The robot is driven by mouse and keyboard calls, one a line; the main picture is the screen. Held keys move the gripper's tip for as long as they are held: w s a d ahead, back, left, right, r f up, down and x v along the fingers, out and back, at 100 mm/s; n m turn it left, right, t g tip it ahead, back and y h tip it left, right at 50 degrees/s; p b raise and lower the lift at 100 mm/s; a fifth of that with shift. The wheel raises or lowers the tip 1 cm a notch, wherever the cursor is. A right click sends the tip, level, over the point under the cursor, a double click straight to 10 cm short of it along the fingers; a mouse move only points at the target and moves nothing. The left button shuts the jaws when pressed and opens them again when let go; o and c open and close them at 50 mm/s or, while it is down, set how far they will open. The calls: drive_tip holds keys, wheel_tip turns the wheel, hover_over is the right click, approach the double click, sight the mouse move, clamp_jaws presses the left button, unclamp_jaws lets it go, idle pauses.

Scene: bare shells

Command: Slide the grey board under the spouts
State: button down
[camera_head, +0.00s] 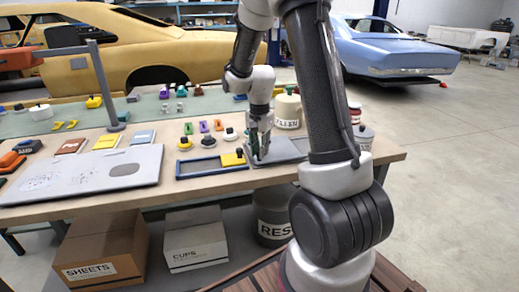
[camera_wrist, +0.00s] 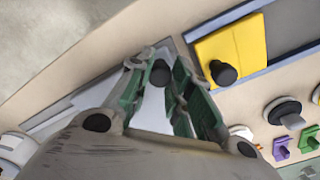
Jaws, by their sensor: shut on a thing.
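My gripper (camera_head: 257,156) points down at the front right of the table. In the wrist view its green-padded fingers (camera_wrist: 160,88) are shut on a black knob (camera_wrist: 160,74). The knob stands on a pale grey board (camera_wrist: 152,112), which lies flat on the table; the fingers hide part of it. The same board shows in the head view (camera_head: 283,149), right of a blue frame. A larger grey board (camera_head: 140,158) with pale marks and a dark oval patch lies at the front left. I cannot make out any spouts for certain.
The blue frame (camera_head: 198,174) holds a yellow plate (camera_head: 233,159) with a black knob, close left of my gripper. A grey post (camera_head: 104,85) with a side arm stands at the left. A labelled cream jar (camera_head: 288,111) stands behind the gripper. Small knobbed pieces lie between.

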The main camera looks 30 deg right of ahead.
drive_tip(key=s+d, duration=0.1)
drive_tip(key=d, duration=0.5)
drive_tip(key=s+d, duration=0.2)
drive_tip(key=d, duration=0.4)
drive_tip(key=s+d, duration=0.2)
drive_tip(key=d, duration=0.4)
drive_tip(key=shift+s+d, duration=0.15)
drive_tip(key=shift+d, duration=0.2)
drive_tip(key=c, duration=1.3)
unclamp_jaws()
drive_tip(key=shift+d, duration=0.15)
drive_tip(key=shift+o, duration=0.2)
drive_tip(key=shift+r, duration=0.1)
drive_tip(key=shift+r, duration=0.3)
wheel_tip(320, 180, up, 11)
drive_tip(key=shift+r, duration=0.1)
